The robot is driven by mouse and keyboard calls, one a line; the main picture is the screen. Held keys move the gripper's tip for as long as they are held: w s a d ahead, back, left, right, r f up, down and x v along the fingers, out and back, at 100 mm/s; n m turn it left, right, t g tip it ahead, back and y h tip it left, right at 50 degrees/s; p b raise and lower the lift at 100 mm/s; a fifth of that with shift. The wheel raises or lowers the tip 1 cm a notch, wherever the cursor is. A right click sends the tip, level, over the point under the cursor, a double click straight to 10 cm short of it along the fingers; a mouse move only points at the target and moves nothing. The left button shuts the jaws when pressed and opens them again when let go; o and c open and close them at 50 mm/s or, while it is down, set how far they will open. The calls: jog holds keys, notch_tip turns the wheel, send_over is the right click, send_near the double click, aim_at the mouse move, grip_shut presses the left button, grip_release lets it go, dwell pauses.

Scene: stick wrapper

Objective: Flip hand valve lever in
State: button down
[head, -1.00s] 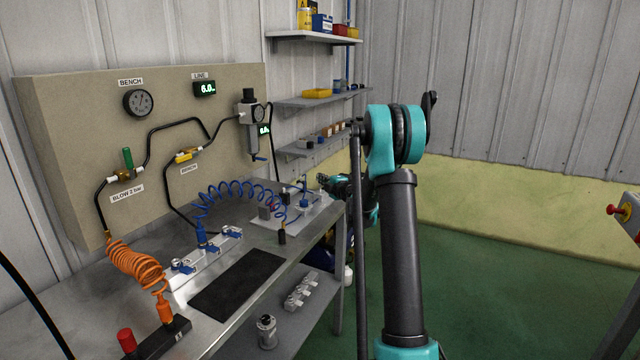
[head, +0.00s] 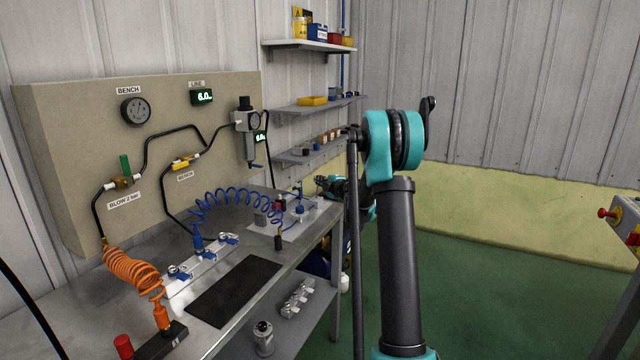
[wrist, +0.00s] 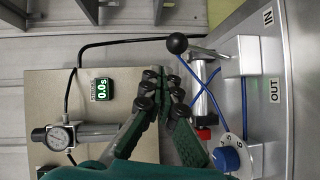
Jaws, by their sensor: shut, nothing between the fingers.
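The hand valve has a white block body (wrist: 238,57) on the metal plate at the right of the wrist view. Its metal lever ends in a black ball knob (wrist: 177,43) and points left, away from the plate. In the head view my gripper (head: 322,181) is small, above the bench's far end.
Shelves (head: 310,104) hang behind the bench (head: 300,250).

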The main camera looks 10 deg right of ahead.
jog(key=r+v, duration=0.1)
jog(key=v, duration=1)
jog(key=shift+a+r, duration=0.3)
jog(key=shift+a, duration=0.05)
